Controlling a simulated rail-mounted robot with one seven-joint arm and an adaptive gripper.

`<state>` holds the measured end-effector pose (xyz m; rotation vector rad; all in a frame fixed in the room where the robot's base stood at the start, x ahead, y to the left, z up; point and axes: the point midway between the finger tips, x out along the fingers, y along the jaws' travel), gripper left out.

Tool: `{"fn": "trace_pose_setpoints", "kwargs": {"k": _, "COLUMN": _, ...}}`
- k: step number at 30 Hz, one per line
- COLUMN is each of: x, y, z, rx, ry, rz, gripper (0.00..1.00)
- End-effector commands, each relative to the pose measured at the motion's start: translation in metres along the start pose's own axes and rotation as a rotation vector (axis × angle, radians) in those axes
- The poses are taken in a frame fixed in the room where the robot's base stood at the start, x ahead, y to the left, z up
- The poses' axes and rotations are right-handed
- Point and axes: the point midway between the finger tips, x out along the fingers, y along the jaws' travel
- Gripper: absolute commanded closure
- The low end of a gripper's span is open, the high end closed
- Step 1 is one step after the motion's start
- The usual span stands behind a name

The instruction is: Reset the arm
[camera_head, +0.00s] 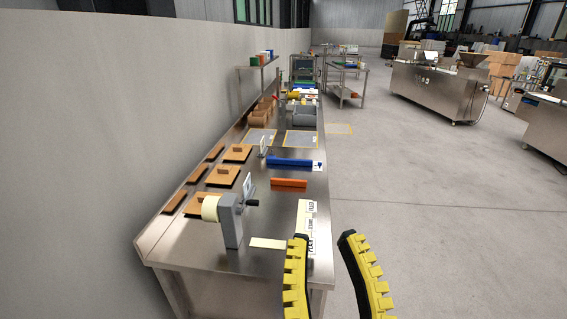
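My gripper (322,240) shows at the bottom of the head view, with two yellow ridged fingers on black backs. The fingers are spread apart and I see nothing between them. The left finger overlaps the front right corner of the steel table (190,258). The right finger is over the grey floor. The rest of my arm is out of view.
On the table stand a grey crank device with a cream roll (231,225), wooden boards (222,176), an orange bar (289,183), a blue bar (289,162) and a printed sheet (308,216). A wall (90,150) borders the left. Open floor (430,220) lies right.

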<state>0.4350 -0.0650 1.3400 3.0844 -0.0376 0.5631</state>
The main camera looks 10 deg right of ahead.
Motion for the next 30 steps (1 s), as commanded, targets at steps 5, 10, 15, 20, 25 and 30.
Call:
{"fn": "trace_pose_setpoints", "kwargs": {"k": 5, "x": 0.036, "y": 0.000, "z": -0.097, "rx": 0.003, "ry": 0.002, "rz": 0.000, "gripper": 0.67}}
{"fn": "trace_pose_setpoints", "kwargs": {"k": 10, "x": 0.063, "y": 0.001, "z": -0.167, "rx": 0.006, "ry": 0.001, "rz": 0.001, "gripper": 0.67}}
{"fn": "trace_pose_setpoints", "kwargs": {"k": 15, "x": 0.089, "y": 0.001, "z": -0.237, "rx": 0.009, "ry": 0.000, "rz": 0.001, "gripper": 0.67}}
{"fn": "trace_pose_setpoints", "kwargs": {"k": 20, "x": 0.112, "y": 0.001, "z": -0.297, "rx": 0.011, "ry": 0.001, "rz": 0.001, "gripper": 0.67}}
{"fn": "trace_pose_setpoints", "kwargs": {"k": 25, "x": 0.118, "y": 0.001, "z": -0.313, "rx": 0.012, "ry": 0.000, "rz": 0.001, "gripper": 0.67}}
{"fn": "trace_pose_setpoints", "kwargs": {"k": 30, "x": 0.118, "y": 0.001, "z": -0.312, "rx": 0.012, "ry": 0.000, "rz": 0.001, "gripper": 0.67}}
